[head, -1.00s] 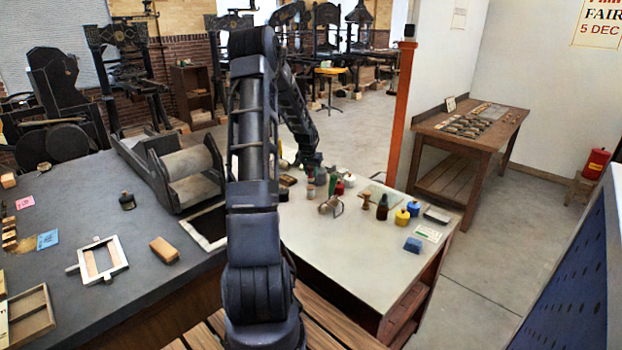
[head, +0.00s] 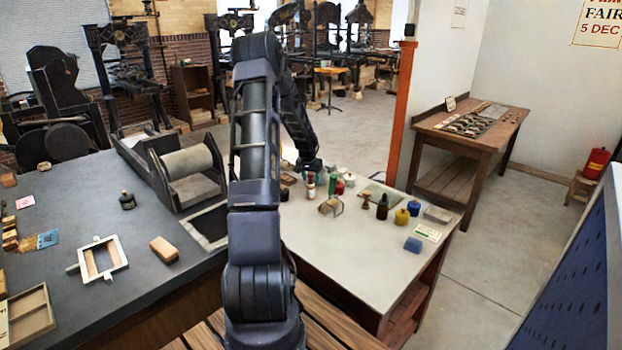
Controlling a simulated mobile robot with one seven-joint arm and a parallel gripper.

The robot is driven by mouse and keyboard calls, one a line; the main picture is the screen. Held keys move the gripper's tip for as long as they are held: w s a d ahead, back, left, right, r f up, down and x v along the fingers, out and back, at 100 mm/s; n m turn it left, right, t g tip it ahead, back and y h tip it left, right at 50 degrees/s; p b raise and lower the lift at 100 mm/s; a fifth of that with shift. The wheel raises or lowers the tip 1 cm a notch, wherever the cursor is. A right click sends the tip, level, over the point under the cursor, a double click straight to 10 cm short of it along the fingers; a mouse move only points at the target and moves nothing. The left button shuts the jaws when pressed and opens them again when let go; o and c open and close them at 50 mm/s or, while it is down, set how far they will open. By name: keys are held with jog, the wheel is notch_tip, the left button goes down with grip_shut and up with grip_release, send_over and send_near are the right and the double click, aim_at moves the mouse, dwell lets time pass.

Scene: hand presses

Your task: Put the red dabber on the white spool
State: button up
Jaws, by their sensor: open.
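A small red object (head: 340,187), which looks like the red dabber, stands among the small items at the back of the pale table. A small white round thing (head: 349,179) is just behind it to the right; I cannot tell whether it is the white spool. A white and reddish upright piece (head: 311,190) stands left of the red one, below my gripper. My gripper (head: 309,167) is over the table's back left part, above and left of the red object. It is open, with nothing seen in it. Its fingertips are small and hard to make out.
A tan wire-framed piece (head: 331,206) is near the cluster. The table's front is clear.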

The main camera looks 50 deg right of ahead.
jog(key=v, duration=1.2)
jog(key=w+a+r+n+t+y, duration=0.1)
jog(key=a+r+n, duration=0.1)
jog(key=a+r, duration=0.65)
jog(key=w+a+r+n+t, duration=0.1)
jog(key=a+r+n, duration=0.15)
jog(key=a, duration=1.05)
jog(key=a+r+n+y, duration=0.1)
jog(key=a+r+n, duration=0.1)
jog(key=a+r, duration=0.65)
jog(key=s+a+n, duration=0.3)
jog(key=s+a, duration=0.7)
jog(key=a, duration=0.4)
jog(key=s+a+n+t+y, duration=0.1)
jog(key=s+a+n, duration=0.3)
jog(key=s+a, duration=0.6)
jog(key=a, duration=0.3)
jog(key=shift+a+r, duration=0.35)
jog(key=shift+a, duration=0.05)
